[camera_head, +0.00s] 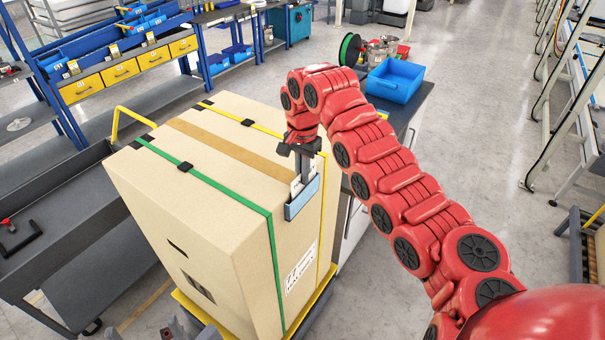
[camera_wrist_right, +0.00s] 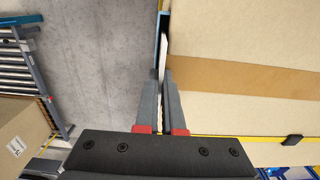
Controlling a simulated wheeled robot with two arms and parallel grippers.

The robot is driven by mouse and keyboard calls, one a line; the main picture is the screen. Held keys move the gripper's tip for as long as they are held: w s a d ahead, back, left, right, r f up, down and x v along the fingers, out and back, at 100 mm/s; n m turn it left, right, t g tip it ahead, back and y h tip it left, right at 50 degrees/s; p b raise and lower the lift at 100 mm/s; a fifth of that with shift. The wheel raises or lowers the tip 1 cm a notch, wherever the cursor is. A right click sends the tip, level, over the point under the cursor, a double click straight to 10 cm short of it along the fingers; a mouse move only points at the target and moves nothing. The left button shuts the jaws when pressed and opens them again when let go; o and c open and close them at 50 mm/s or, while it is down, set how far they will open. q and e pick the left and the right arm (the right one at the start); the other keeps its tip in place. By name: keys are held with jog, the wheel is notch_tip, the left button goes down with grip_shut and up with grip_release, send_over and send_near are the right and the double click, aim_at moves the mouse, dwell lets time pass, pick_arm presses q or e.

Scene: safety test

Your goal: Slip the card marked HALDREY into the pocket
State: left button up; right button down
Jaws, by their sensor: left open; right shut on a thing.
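A tall cardboard box (camera_head: 215,215) has a blue pocket (camera_head: 301,200) on its right-hand side face. The pocket also shows edge-on in the wrist view (camera_wrist_right: 161,24). My right gripper (camera_head: 305,177) is just above the pocket, fingers pointing down, shut on a white card (camera_head: 296,187). In the wrist view the right fingertips (camera_wrist_right: 163,76) pinch the card (camera_wrist_right: 164,52), seen nearly edge-on. The card's lower end meets the pocket's mouth; how deep it sits is hidden. Its marking is not readable. My left gripper (camera_head: 190,330) is partly cut off at the bottom edge, empty and open.
Green (camera_head: 271,260) and yellow (camera_head: 322,225) straps run over the box, which stands on a yellow-edged base. A dark cart (camera_head: 60,205) is at left. A bench with a blue bin (camera_head: 395,80) and a spool stands behind my right arm. Grey floor lies right.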

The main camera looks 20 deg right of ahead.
jog(key=shift+s+a, duration=0.2)
jog(key=shift+a, duration=0.1)
dwell(0.5)
jog(key=c, duration=0.6)
grip_release()
jog(key=shift+c, duration=0.2)
jog(key=shift+r+p, duration=2.75)
jog(key=shift+r, duration=0.8)
jog(key=shift+s+d+f, duration=0.1)
